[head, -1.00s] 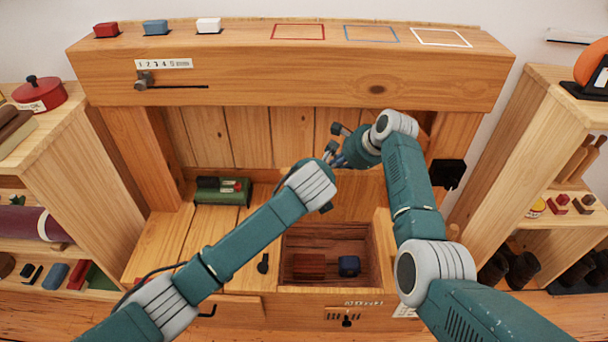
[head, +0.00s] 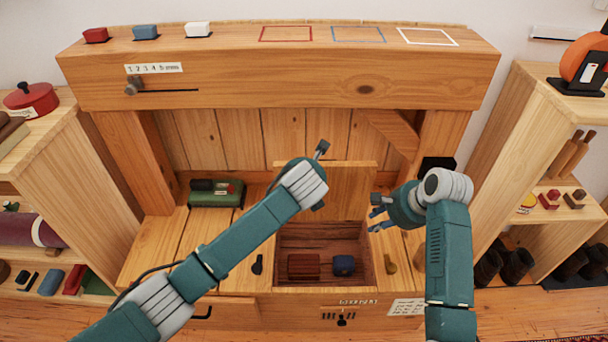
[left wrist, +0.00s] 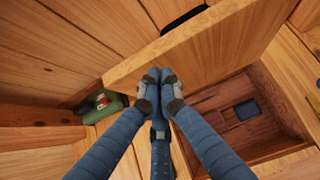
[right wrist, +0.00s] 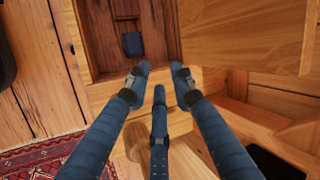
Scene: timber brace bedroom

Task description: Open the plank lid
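The plank lid (head: 350,188) stands raised, roughly upright, at the back of the open compartment (head: 322,238). In the left wrist view the lid (left wrist: 215,45) crosses just beyond my left fingertips. My left gripper (left wrist: 161,76) has its fingers together at the lid's edge or face; I cannot tell whether it touches. In the head view its fingertips are mostly hidden behind my wrist. My right gripper (head: 374,212) is open and empty, to the right of the lid. In the right wrist view (right wrist: 160,70) its fingers are apart near the compartment's edge, with the lid (right wrist: 245,35) beyond.
A brown block (head: 303,266) and a blue block (head: 344,265) lie inside the compartment. A green object (head: 216,193) stands at the back left. A thick beam (head: 280,80) spans above; shelves flank both sides.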

